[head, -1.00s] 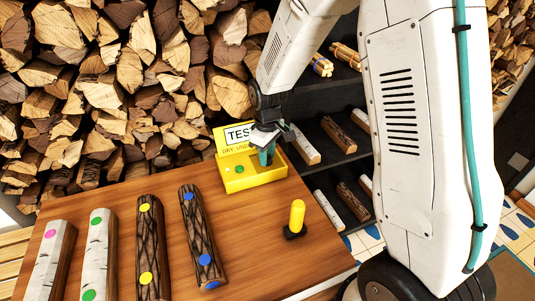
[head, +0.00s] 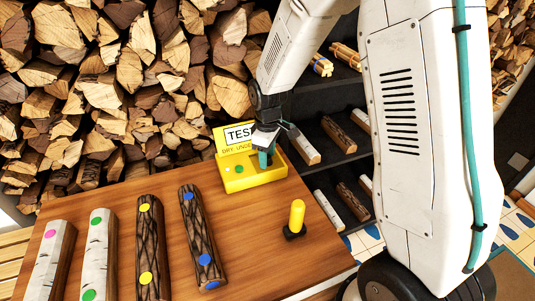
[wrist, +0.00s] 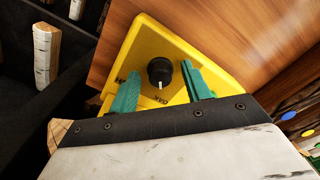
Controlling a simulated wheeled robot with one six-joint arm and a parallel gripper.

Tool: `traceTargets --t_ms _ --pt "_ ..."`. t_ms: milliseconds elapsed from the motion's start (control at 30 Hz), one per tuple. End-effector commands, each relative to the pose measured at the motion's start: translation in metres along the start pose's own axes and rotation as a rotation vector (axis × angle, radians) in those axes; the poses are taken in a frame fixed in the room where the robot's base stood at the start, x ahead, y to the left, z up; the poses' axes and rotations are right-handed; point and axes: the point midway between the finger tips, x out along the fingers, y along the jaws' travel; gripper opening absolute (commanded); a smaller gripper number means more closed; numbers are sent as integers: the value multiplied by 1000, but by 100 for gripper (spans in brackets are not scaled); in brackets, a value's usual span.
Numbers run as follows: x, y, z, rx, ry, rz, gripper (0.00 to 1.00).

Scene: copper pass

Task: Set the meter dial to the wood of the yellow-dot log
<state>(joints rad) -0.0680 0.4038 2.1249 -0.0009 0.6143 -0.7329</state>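The yellow-dot log (head: 149,225) lies on the table in the head view; its bark is dark brown with crossing ridges. The yellow meter (head: 255,181) stands at the table's back edge under a TEST sign. In the wrist view, its black dial (wrist: 160,72) has a white pointer mark aimed down the picture, towards a label reading OAK. Another label at the left is partly hidden by a finger. My gripper (wrist: 160,86) is open, its teal fingers on either side of the dial with gaps to it. In the head view my gripper (head: 265,158) is at the meter.
A blue-dot log (head: 198,235) with similar dark bark lies to the right. Pale logs with green (head: 99,255) and pink dots (head: 53,260) lie left. A yellow handle on a black base (head: 296,218) stands near the table's right edge. Dark shelves hold more logs.

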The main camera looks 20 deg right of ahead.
Motion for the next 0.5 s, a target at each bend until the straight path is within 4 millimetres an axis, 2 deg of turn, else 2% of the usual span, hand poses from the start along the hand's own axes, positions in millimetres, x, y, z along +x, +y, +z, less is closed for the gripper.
traceTargets --t_ms 300,367,500 --pt "-2 0 -1 0 2 1 51" --pt "-7 0 -1 0 3 2 51" --pt "-28 1 -2 1 5 4 51"
